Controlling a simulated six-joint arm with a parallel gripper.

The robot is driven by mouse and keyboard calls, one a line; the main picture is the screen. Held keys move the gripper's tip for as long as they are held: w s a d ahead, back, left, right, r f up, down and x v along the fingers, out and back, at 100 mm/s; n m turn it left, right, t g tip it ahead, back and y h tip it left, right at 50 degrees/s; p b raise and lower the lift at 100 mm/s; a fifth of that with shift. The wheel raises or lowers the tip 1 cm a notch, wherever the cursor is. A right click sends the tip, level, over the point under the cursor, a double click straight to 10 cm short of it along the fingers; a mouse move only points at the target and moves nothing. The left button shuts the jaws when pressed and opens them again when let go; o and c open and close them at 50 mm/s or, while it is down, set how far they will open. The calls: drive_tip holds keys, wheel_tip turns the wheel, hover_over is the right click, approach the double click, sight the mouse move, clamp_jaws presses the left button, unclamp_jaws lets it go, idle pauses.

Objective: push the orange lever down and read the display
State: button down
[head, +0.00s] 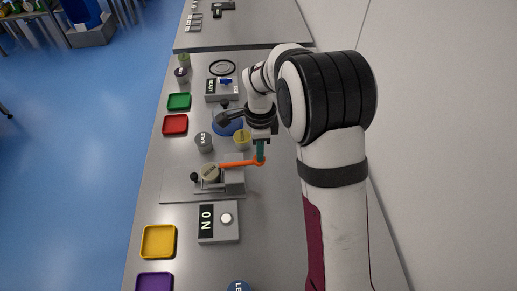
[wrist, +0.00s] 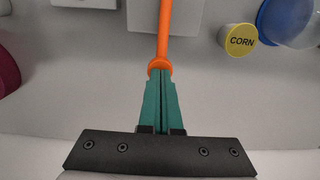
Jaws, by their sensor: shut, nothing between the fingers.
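A corn tub (head: 242,140) and a grey-lidded tub (head: 204,142) stand close behind the lever. A second box (head: 221,88) has a blue switch and a small display. Green (head: 179,102), red (head: 175,125), yellow (head: 158,241) and purple (head: 154,282) trays line the left edge.

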drive_tip(key=shift+d+f, duration=0.3)
drive_tip(key=shift+f, duration=0.2)
drive_tip(key=shift+d+f, duration=0.25)
drive_tip(key=shift+f, duration=0.2)
drive_tip(key=d+r, duration=0.3)
drive_tip(key=r, duration=1.1)
drive_tip(key=shift+d, duration=0.25)
drive_tip(key=shift+f, duration=0.1)
drive_tip(key=s+a+f+n+y, duration=0.1)
drive_tip(key=s+n, duration=1.1)
drive_tip(key=s, duration=1.7)
drive_tip(key=shift+a+y, duration=0.4)
drive_tip(key=shift+a, duration=0.25)
